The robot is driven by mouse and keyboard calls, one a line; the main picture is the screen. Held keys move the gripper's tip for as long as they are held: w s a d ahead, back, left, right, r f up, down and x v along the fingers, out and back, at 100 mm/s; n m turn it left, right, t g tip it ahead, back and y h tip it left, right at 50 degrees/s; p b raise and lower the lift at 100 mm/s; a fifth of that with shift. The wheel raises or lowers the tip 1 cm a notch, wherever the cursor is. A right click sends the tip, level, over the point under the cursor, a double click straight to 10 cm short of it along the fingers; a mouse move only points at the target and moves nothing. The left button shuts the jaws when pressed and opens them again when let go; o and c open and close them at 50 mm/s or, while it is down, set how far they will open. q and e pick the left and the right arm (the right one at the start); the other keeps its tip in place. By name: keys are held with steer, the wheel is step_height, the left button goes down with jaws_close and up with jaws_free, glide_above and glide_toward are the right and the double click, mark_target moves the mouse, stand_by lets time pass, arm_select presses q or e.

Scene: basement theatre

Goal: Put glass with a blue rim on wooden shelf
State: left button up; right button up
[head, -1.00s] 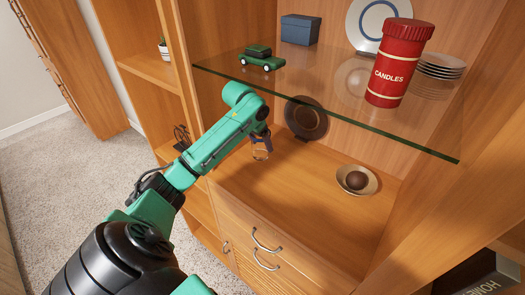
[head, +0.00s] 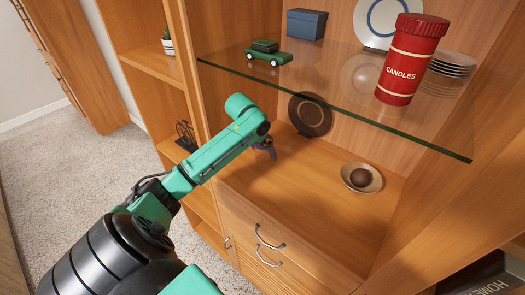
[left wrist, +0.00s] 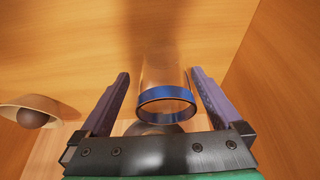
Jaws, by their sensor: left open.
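The glass with a blue rim (left wrist: 165,100) shows in the left wrist view, clear-walled, its blue rim toward the camera. It lies between the two fingers of my left gripper (left wrist: 160,75), which is open, with a gap on each side. In the head view my left gripper (head: 266,148) is inside the cabinet, under the glass shelf and above the wooden shelf (head: 300,190). I cannot make out the glass in the head view. Whether it touches the wood is unclear. My right gripper is not in view.
A glass shelf (head: 330,100) above holds a green toy car (head: 268,54), a blue box (head: 306,24), a red candle canister (head: 408,62) and plates (head: 453,64). On the wooden shelf are a dark plate (head: 310,114) and a bowl with a ball (head: 361,179). Wood between them is clear.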

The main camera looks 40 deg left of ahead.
arm_select(q)
steer(key=b+v, duration=0.1)
steer(key=v, duration=0.5)
steer(key=shift+r+b, duration=0.4)
steer(key=shift+f, duration=0.1)
steer(key=shift+s, duration=0.1)
